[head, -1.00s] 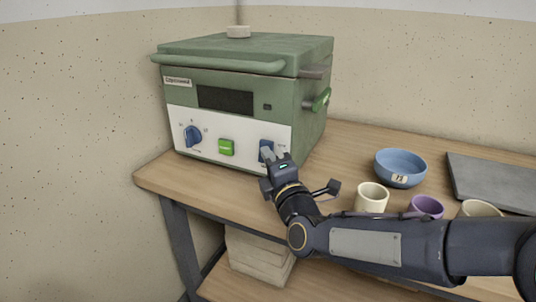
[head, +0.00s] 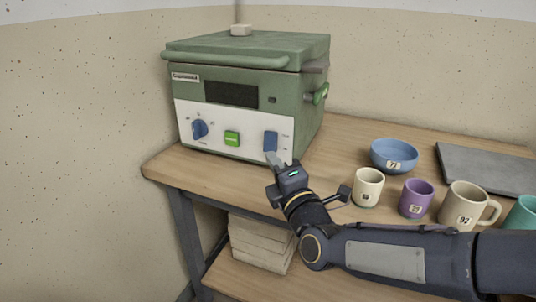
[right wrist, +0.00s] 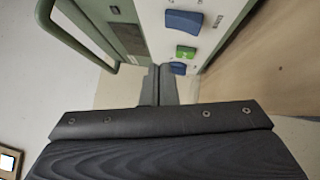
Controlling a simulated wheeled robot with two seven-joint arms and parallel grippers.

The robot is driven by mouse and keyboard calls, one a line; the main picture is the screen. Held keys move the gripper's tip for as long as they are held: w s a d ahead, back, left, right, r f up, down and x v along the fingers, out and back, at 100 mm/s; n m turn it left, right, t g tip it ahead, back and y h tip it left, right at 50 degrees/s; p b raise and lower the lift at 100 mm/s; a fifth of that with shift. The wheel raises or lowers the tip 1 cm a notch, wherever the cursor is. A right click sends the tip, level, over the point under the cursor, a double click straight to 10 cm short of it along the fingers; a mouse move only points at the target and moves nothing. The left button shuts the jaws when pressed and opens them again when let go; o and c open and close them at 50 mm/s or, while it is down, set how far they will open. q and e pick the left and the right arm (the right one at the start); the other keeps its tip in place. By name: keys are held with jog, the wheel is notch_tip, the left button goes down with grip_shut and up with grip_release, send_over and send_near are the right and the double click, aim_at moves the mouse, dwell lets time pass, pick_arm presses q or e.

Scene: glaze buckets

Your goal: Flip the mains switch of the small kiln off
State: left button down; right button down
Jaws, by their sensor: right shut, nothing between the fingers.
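The small kiln (head: 255,70) is a green box with a lid and a white front panel, on the left of the wooden table. Its panel carries a blue round knob (head: 200,129), a green lit-looking button (head: 232,138) and a blue rocker switch (head: 270,141) at the right. My right gripper (head: 273,159) is shut and empty, its tips just below the blue switch. In the right wrist view, the switch (right wrist: 183,21) stands clear of the shut fingertips (right wrist: 161,74). I cannot tell which way the switch is tipped. My left gripper is out of view.
A blue bowl (head: 394,155), cream mug (head: 367,187), purple mug (head: 416,198), beige mug (head: 466,206) and teal mug (head: 522,216) stand to the right. A grey slab (head: 487,165) lies behind. Pale slabs (head: 262,243) are stacked below the tabletop.

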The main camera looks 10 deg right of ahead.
jog(key=v, duration=0.2)
jog(key=r+p+v, duration=0.1)
jog(key=v, duration=0.2)
jog(key=shift+s, duration=0.45)
jog(key=shift+d, duration=0.1)
jog(key=s+d+f+m+g+h, duration=0.1)
jog(key=s+d+f+m+g, duration=0.35)
jog(key=s+m, duration=0.35)
jog(key=s+d+f+m+g, duration=0.35)
jog(key=s+f+m, duration=0.3)
jog(key=m, duration=0.25)
jog(key=s+d+f+m+g+h, duration=0.1)
jog(key=s+d+f+m+g, duration=0.35)
jog(key=s+m, duration=0.35)
notch_tip(320, 180, up, 28)
jog(key=a+g+p, duration=0.1)
jog(key=p, duration=2.8)
jog(key=shift+r, duration=0.2)
